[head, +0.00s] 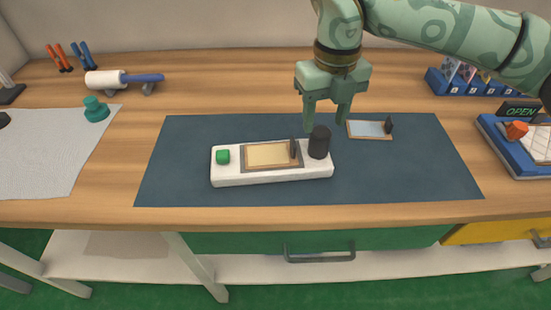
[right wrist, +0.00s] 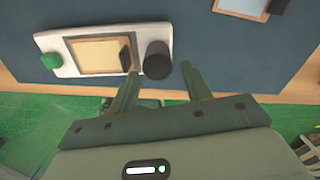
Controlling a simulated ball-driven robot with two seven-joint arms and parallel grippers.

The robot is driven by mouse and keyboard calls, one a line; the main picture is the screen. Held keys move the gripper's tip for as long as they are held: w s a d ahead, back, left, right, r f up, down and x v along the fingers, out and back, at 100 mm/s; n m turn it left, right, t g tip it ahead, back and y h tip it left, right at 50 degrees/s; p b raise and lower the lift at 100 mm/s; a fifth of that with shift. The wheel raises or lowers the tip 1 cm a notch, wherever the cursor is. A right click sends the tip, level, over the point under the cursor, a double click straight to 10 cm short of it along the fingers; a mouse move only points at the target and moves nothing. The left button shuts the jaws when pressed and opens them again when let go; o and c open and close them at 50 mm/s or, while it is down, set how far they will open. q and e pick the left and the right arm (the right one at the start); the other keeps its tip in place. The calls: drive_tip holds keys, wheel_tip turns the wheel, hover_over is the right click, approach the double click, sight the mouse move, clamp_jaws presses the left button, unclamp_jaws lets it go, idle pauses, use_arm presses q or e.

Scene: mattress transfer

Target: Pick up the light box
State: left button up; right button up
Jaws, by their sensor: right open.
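The light box is a long white box (head: 222,174) lying on the dark blue mat (head: 420,180). It has a green button (head: 223,157) at its left end, a wood-framed pale panel (head: 268,155) with a small dark tab in the middle, and a black cylindrical knob (head: 320,143) at its right end. The white box (right wrist: 75,67) also shows in the right wrist view. My right gripper (head: 326,125) is open and points down at the knob. In the right wrist view its fingertips (right wrist: 160,70) lie on either side of the knob (right wrist: 157,60); contact cannot be told. My left gripper is not in view.
A small framed plate (head: 368,129) with a dark tab lies right of the box. A blue tray (head: 500,160) and OPEN sign (head: 520,112) stand at right. A roller (head: 108,80), green stamp-like piece (head: 96,108) and pale sheet (head: 50,150) lie at left. The mat's left part is clear.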

sight(320, 131)
drive_tip(key=shift+f, duration=0.7)
drive_tip(key=shift+a+f+b, duration=0.1)
drive_tip(key=shift+f+b, duration=0.2)
drive_tip(key=shift+f, duration=0.05)
wheel_tip(320, 131, down, 5)
drive_tip(key=shift+w+a+r+b, duration=0.1)
drive_tip(key=shift+a+r+b, duration=0.1)
drive_tip(key=shift+b, duration=0.9)
drive_tip(key=shift+d+r, duration=0.1)
drive_tip(key=shift+r, duration=0.1)
drive_tip(key=c, duration=1)
drive_tip(key=shift+c, duration=0.2)
drive_tip(key=shift+r, duration=0.15)
